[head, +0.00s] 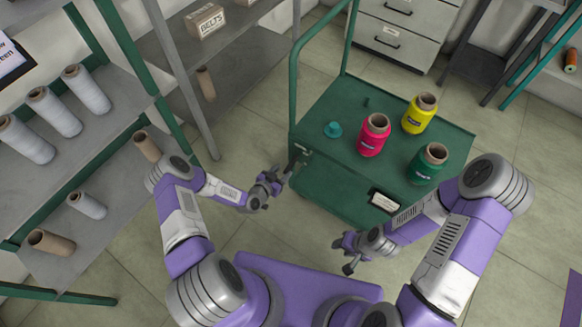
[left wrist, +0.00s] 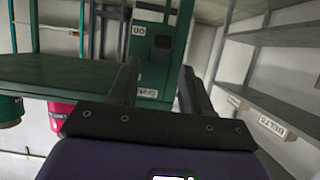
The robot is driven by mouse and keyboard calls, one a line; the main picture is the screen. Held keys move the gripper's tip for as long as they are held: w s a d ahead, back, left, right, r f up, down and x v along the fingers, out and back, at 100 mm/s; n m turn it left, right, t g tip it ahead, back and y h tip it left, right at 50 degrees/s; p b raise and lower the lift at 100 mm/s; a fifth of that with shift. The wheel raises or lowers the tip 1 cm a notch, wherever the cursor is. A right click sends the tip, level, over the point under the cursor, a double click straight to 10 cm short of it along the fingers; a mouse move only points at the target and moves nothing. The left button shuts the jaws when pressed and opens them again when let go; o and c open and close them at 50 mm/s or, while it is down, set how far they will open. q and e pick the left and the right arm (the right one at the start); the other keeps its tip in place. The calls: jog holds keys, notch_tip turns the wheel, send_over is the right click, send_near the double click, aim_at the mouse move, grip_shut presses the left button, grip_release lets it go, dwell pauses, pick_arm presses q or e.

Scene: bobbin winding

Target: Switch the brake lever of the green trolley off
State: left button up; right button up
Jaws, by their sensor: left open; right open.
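The green trolley (head: 330,182) stands ahead of me, with its brake lever (head: 301,150) at the near-left corner. In the left wrist view, which looks upside down, the dark lever (left wrist: 161,44) sits on a green panel (left wrist: 151,70). An inverted "on" label is beside the lever, and another small label is at the panel's other end. My left gripper (head: 283,173) is open and empty, just short of the lever. Its two fingers (left wrist: 158,72) frame the panel, apart from the lever. My right gripper (head: 342,256) is open and empty in front of the trolley.
A shelf rack (head: 105,135) with white cones is on the left. Grey drawers (head: 398,30) stand behind. Floor before the trolley is clear.

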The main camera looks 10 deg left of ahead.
aim_at(290, 165)
pick_arm(q)
jog(key=b+x, duration=0.2)
jog(key=x, duration=0.4)
jog(key=shift+w+d+f, duration=0.15)
jog(key=shift+w, duration=0.15)
grip_shut()
